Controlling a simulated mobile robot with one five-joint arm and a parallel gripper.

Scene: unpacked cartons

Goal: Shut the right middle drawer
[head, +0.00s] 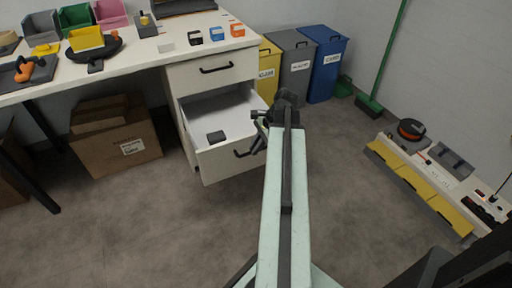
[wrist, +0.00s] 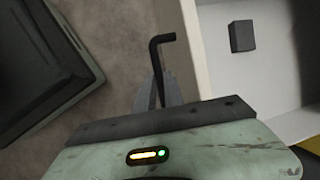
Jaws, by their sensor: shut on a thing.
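The middle drawer (head: 231,158) of the white desk unit is pulled out, and its inside shows from above. A dark block (head: 215,137) lies in it, also visible in the wrist view (wrist: 242,36). The drawer's black bar handle (head: 243,154) is on its front. My gripper (head: 262,138) is at the right end of this handle, partly hidden by my arm. In the wrist view my gripper (wrist: 160,92) is shut on the black handle (wrist: 155,62), beside the drawer's front panel (wrist: 183,40).
The top drawer (head: 213,69) above is closed. Yellow, grey (head: 293,62) and blue bins (head: 325,64) stand behind on the right. A cardboard box (head: 117,143) is under the desk. The floor before the drawer is clear.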

